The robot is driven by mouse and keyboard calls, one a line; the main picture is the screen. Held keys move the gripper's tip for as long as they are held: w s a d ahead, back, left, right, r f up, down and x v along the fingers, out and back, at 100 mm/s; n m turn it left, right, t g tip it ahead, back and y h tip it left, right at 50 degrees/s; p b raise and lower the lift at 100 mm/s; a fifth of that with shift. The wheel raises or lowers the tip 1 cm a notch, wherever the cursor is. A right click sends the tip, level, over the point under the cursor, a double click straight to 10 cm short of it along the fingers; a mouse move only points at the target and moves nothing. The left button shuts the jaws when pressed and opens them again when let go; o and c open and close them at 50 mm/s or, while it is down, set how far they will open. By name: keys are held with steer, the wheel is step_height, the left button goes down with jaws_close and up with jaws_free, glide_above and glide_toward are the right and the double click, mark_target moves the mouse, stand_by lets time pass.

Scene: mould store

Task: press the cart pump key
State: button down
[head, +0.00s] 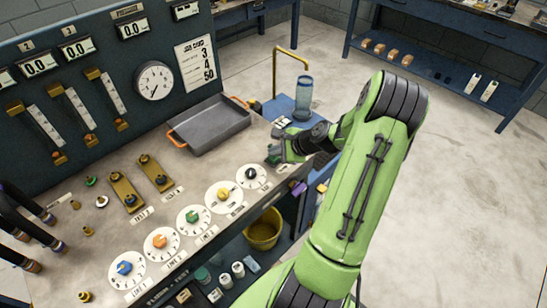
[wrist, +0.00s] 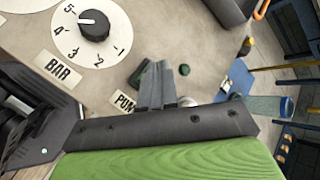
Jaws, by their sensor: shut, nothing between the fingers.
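My gripper (head: 273,157) is shut and empty, low over the right end of the workbench. Its two fingers (wrist: 163,86) lie together in the wrist view. A partly covered label starting "PUM" (wrist: 125,103) lies on the bench beside the fingers. The blue cart (head: 279,106) stands past the bench's right end, with a clear blue cylinder (head: 304,92) and a small pale panel (head: 282,121) on it. I cannot read any key there.
Several dials line the bench front, the nearest with a black knob (head: 251,173); a "BAR" label (wrist: 58,69) lies by it. A grey tray (head: 208,128) with orange handles sits behind. A brass pipe (head: 292,52) rises by the cart. The floor at right is clear.

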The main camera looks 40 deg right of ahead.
mark_target(276, 158)
steer(key=shift+f, duration=0.1)
steer(key=shift+r+p, duration=0.85)
steer(key=shift+r, duration=0.05)
step_height(276, 158, up, 6)
steer(key=p, duration=0.5)
steer(key=shift+p, duration=0.4)
